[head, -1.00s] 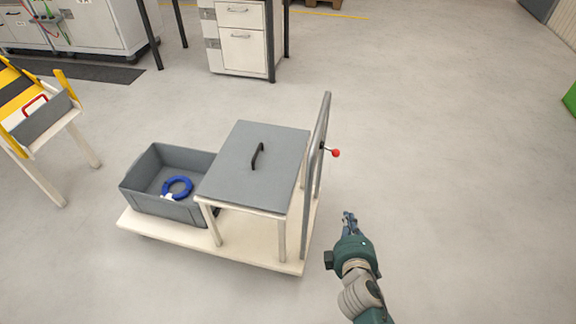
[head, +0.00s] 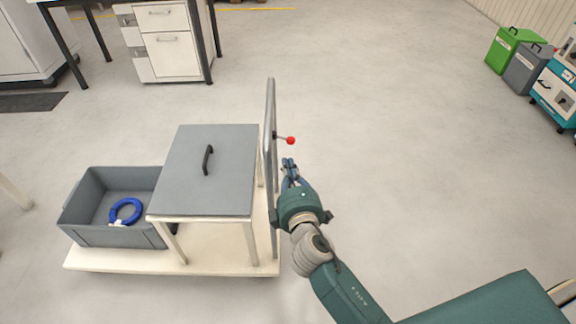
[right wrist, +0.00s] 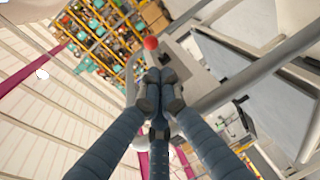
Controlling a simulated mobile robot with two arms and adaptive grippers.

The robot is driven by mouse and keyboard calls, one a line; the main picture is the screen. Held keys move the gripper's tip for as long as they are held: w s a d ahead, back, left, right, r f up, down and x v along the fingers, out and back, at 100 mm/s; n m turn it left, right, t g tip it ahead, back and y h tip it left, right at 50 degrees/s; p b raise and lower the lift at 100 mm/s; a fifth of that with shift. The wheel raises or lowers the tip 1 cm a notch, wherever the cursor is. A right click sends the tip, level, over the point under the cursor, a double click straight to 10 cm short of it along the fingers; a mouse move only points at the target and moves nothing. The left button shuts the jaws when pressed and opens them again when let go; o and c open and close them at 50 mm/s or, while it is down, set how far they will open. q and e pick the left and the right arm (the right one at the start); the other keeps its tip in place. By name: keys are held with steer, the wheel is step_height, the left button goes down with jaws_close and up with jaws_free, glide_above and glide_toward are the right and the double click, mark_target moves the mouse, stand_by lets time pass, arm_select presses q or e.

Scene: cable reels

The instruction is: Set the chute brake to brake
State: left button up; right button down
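A short lever with a red ball knob (head: 290,140) sticks out to the right from the upright grey frame (head: 271,170) of a cart. No label marks it as the chute brake. My right gripper (head: 289,164) is just below the knob in the head view, right of the frame, and apart from the knob. In the right wrist view the right gripper's fingertips (right wrist: 160,77) are together with nothing seen between them. The red knob (right wrist: 150,43) shows beyond them there. My left gripper is not in view.
The cart's pale deck (head: 190,262) carries a grey-topped stand (head: 205,165) with a black handle and a grey bin (head: 80,215) holding a blue ring (head: 126,211). Green (head: 503,48) and grey (head: 528,68) bins stand far right. The floor right of the cart is clear.

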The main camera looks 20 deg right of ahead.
mark_target(291, 141)
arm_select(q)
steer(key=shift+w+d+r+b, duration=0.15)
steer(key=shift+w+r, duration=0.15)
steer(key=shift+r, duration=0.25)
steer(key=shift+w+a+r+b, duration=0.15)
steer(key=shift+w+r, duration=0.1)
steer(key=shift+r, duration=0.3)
arm_select(e)
steer(key=w+f, duration=0.1)
steer(key=w, duration=0.6)
steer(key=shift+w+d, duration=0.15)
steer(key=shift+d, duration=0.3)
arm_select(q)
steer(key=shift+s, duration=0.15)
